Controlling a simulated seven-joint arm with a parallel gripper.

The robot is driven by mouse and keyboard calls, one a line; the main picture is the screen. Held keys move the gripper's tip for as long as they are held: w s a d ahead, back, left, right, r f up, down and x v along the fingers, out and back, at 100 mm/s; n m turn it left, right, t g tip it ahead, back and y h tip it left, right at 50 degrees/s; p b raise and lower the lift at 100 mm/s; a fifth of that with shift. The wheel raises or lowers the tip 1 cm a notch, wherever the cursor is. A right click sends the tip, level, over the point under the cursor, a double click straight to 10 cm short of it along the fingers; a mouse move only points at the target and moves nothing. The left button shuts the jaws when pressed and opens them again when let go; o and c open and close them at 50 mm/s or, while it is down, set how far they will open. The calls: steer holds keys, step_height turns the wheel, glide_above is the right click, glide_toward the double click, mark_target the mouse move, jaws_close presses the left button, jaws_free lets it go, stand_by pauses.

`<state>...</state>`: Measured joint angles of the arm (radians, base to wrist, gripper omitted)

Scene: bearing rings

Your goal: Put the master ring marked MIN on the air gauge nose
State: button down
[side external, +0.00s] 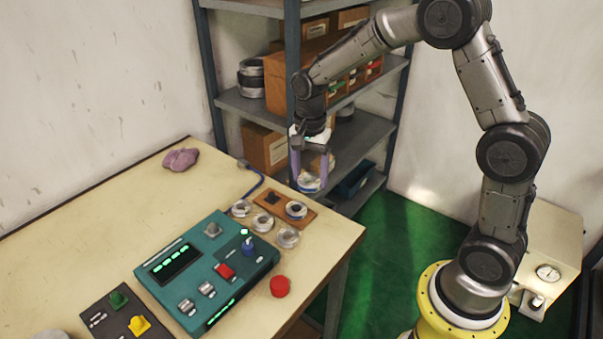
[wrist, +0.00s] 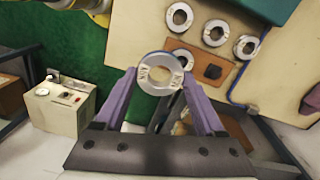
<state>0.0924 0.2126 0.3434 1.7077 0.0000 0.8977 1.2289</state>
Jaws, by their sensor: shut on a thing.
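My gripper (side external: 310,170) is shut on a silver ring (side external: 309,184), held in the air off the table's far right corner, near the wooden board. In the wrist view the ring (wrist: 141,77) sits between my purple fingers, its bore facing the camera; its face marks are too small to read surely. A teal gauge box (side external: 181,253) stands on the table. A blue post with a white top (side external: 248,245), seemingly the air gauge nose, stands upright on it with no ring visible around it. The held ring is apart from it.
A wooden board (side external: 272,197) bears another ring (side external: 296,210) and a dark square. Three loose rings (side external: 263,222) lie between board and gauge box. A red knob (side external: 280,286), a dark control panel (side external: 118,318) and a purple cloth (side external: 181,159) are on the table. Shelves (side external: 372,130) stand behind.

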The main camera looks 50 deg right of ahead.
steer(key=w+a+r+n, duration=0.1)
steer(key=w+r, duration=0.1)
steer(key=w, duration=0.2)
steer(key=n, duration=0.5)
glide_above(212, 224)
steer(key=f, duration=0.3)
steer(key=shift+w+d+f, duration=0.2)
steer(key=shift+d+f, duration=0.1)
steer(key=shift+s+a+f, duration=0.15)
steer(key=shift+a+f, duration=0.2)
steer(key=shift+f, duration=1.9)
steer(key=shift+f, duration=1.7)
jaws_free()
steer(key=shift+f, duration=0.1)
